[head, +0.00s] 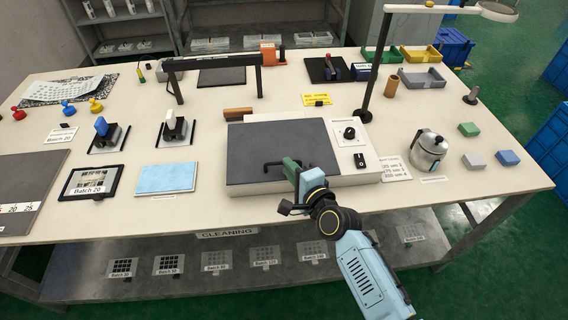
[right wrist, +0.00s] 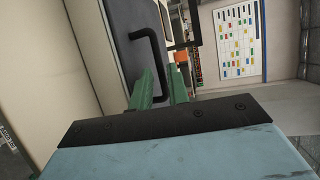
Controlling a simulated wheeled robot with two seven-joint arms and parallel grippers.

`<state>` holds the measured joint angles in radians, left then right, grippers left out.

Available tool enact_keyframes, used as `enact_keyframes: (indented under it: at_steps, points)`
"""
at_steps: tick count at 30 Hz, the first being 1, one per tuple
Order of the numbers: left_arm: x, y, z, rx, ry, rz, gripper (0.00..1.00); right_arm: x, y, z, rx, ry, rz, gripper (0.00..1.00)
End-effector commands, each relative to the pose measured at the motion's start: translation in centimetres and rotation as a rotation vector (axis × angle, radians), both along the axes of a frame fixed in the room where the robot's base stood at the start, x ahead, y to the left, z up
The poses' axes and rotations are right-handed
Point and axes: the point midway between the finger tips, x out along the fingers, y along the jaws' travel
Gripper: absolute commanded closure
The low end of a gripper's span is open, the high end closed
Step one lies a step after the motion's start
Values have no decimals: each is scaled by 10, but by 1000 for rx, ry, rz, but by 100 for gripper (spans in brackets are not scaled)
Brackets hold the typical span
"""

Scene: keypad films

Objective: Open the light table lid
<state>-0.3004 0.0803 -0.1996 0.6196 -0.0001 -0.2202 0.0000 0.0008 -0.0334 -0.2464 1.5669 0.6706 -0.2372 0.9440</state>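The light table (head: 350,177) is a cream box in the middle of the table. Its dark grey lid (head: 285,145) lies flat and closed. A black bar handle (head: 268,164) stands at the lid's front edge; it also shows in the right wrist view (right wrist: 154,60). My right gripper (head: 288,166) is at the handle's right end, its green fingers partly hiding it. In the right wrist view the fingertips (right wrist: 163,82) are apart, with the handle's lower end seen in the gap. I cannot tell whether they touch it. My left gripper is not in view.
A black lamp post (head: 374,70) stands behind the light table's right side. A brown roller (head: 238,113) lies behind the lid. A metal pot (head: 428,150) stands to the right, a blue pad (head: 166,178) to the left. A dark bar on legs (head: 212,62) stands further back.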

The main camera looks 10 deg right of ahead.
Motion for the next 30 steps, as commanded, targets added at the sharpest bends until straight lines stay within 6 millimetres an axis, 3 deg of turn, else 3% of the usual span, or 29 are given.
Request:
enact_keyframes:
  at_steps: [6,18,23,30]
  points:
    - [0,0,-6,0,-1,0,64,25,11,-6,-1,1,1,83]
    - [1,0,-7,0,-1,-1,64,31,13,-6,-1,1,0,83]
    - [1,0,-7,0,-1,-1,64,31,13,-6,-1,1,0,100]
    - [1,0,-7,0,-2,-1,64,31,13,-6,-1,1,0,100]
